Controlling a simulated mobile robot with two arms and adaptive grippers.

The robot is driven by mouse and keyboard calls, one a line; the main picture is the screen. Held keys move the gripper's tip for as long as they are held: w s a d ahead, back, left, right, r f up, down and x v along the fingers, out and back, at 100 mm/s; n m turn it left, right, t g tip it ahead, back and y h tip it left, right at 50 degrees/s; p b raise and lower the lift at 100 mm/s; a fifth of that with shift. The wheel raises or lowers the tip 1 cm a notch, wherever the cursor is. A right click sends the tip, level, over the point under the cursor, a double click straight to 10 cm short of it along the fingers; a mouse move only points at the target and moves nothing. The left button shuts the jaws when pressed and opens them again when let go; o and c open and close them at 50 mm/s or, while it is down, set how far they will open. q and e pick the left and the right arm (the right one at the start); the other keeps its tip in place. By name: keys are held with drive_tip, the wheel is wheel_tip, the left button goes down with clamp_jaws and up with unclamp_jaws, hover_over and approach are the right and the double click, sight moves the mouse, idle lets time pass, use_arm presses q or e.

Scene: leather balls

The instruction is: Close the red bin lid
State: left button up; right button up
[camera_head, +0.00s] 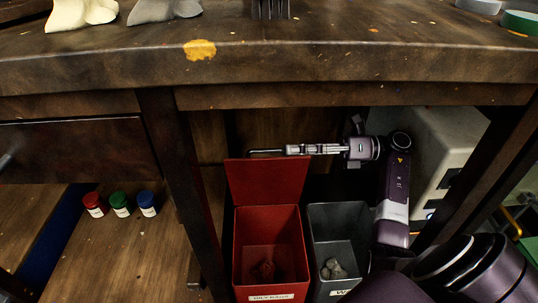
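The red bin (284,220) stands under the table with its lid (267,182) raised upright at its back edge. Its inside is in view, with a crumpled brownish rag at the bottom and a white label on the front. My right arm comes in from the lower right. My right gripper (266,152) points left, just above the lid's top edge in the picture. Its thin dark fingers are seen edge-on, so I cannot tell whether they are open or whether they touch the lid. My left gripper is not in view.
A dark grey open bin (350,218) stands right of the red bin and holds a grey rag. The tabletop (330,62) overhangs above, with a table leg (182,180) at left. A pale box (440,140) is behind my arm. Small red, green and blue jars (120,203) stand at left.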

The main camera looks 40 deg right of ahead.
sight(280, 151)
drive_tip(key=b+x, duration=0.1)
drive_tip(key=x, duration=0.6)
drive_tip(key=shift+b, duration=0.4)
clamp_jaws()
